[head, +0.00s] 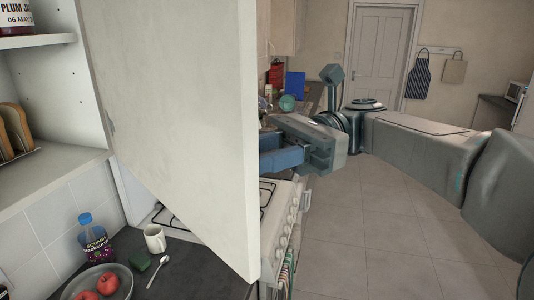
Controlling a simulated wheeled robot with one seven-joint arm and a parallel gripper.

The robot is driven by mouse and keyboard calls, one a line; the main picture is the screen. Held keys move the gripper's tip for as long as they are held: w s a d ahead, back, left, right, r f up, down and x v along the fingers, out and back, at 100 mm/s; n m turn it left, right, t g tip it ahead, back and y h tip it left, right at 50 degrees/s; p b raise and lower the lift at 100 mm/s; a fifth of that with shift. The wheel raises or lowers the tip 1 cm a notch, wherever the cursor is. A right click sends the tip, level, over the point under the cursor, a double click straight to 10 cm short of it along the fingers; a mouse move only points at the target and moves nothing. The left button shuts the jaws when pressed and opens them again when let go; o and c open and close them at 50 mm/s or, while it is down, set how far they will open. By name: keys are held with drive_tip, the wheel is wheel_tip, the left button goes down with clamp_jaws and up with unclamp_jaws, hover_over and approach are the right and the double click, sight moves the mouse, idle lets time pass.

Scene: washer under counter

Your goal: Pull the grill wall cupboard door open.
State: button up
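The grill wall cupboard door (185,110) is a large pale panel that stands swung out from the open cupboard (62,90) at the left. Its inner face is towards me, and a hinge shows near its left edge. The cupboard's shelves are exposed. My gripper (274,152) is at the right edge of the door, on its far side, with blue fingers pointing left. The fingertips are hidden behind the door, as is any handle. I cannot tell whether the fingers are open, shut or touching the door.
A jam jar (16,15) and a toast rack (14,135) stand on the shelves. Below are a dark counter with a fruit bowl (97,284), a purple bottle (95,242) and a mug (155,239), and a white cooker (283,222). The tiled floor (365,215) at right looks clear.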

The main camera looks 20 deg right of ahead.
drive_tip(key=shift+f, duration=0.15)
idle(0.7)
drive_tip(key=b+v, duration=0.2)
drive_tip(key=v, duration=1.2)
idle(0.3)
